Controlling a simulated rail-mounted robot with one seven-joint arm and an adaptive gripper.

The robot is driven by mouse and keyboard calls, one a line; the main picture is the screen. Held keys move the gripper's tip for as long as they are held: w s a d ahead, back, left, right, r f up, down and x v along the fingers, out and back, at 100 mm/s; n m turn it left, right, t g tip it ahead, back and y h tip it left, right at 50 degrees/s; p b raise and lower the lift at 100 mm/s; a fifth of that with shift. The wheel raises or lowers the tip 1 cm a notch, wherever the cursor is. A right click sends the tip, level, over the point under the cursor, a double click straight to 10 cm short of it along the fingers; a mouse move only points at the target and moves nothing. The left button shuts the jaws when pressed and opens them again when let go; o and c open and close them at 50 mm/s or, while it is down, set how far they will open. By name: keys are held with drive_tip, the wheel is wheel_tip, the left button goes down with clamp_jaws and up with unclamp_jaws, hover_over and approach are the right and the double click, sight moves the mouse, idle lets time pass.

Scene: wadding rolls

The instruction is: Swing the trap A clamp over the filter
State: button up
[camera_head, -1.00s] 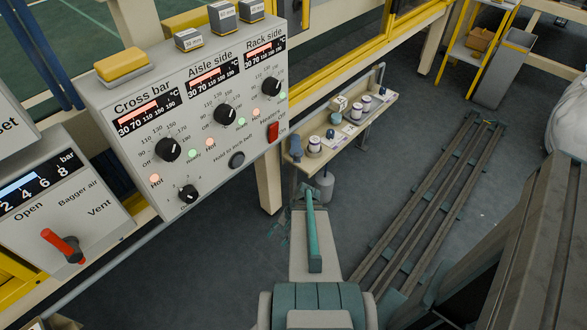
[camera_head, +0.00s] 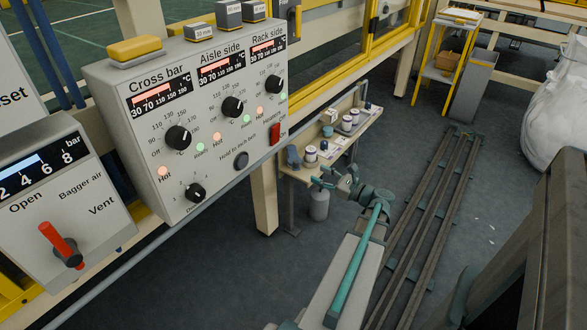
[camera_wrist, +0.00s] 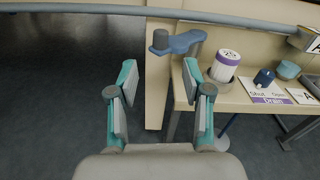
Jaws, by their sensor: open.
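The blue clamp (camera_wrist: 180,43) is at the left end of the small shelf, beside the filter and not over it. It also shows in the head view (camera_head: 293,156). The filter (camera_wrist: 226,66) is a white cylinder with a purple band and the number 25, upright right of the clamp; the likely same one is in the head view (camera_head: 310,154). My gripper (camera_wrist: 160,78) is open and empty, its two teal-backed fingers apart. The clamp appears beyond the fingertips, with no contact visible. In the head view my gripper (camera_head: 327,178) is just in front of the shelf.
The shelf (camera_wrist: 157,95) also carries a dark blue knob (camera_wrist: 264,78) on a Shut/Open Drain plate and an A label (camera_wrist: 304,96). A grey rail (camera_wrist: 240,20) runs above. The control panel (camera_head: 190,110) is left; floor left of the shelf is clear.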

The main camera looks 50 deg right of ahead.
sight(296, 161)
drive_tip(key=shift+m, duration=0.7)
drive_tip(key=w+b, duration=0.2)
drive_tip(key=w, duration=0.9)
drive_tip(key=shift+r+b, duration=0.15)
drive_tip(key=shift+b, duration=0.15)
clamp_jaws()
